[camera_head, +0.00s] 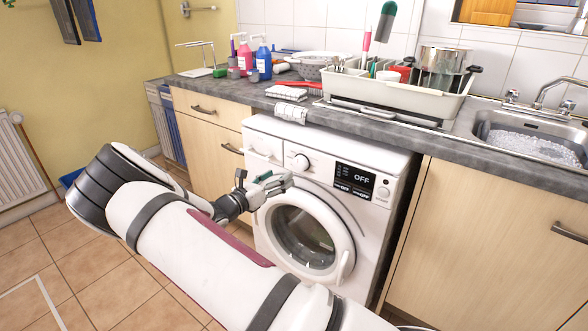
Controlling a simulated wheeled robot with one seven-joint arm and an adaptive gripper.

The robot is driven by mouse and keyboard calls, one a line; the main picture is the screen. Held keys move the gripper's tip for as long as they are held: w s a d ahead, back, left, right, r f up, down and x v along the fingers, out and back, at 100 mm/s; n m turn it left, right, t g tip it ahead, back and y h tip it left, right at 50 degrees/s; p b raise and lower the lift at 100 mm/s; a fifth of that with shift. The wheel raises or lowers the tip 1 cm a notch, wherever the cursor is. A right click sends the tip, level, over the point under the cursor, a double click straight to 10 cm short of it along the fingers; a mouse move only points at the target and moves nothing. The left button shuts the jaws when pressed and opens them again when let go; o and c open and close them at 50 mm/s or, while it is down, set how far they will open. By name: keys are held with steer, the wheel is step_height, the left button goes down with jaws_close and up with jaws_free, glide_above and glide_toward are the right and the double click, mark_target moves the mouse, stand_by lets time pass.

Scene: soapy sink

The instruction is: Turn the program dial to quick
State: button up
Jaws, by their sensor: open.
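The white washing machine (372,205) stands under the grey counter. Its round program dial (300,162) is on the front panel, left of the black display (355,180), which reads OFF. The dial's markings are too small to read. My gripper (280,185) is open, in front of the machine below and a little left of the dial, over the top of the round door (335,263). It appears apart from the dial, and nothing shows in it. The exact gap in depth is hard to tell.
A sink (484,126) with foam is at the right of the counter (205,88). A dish rack (345,85), soap bottles (262,58) and a red brush (300,86) stand or lie on the counter. A white cloth (291,112) hangs over its edge, above the panel.

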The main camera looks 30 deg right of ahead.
mark_target(297, 165)
steer(key=b+x, duration=0.1)
steer(key=x, duration=0.8)
steer(key=shift+c, duration=0.3)
steer(key=c, duration=1.1)
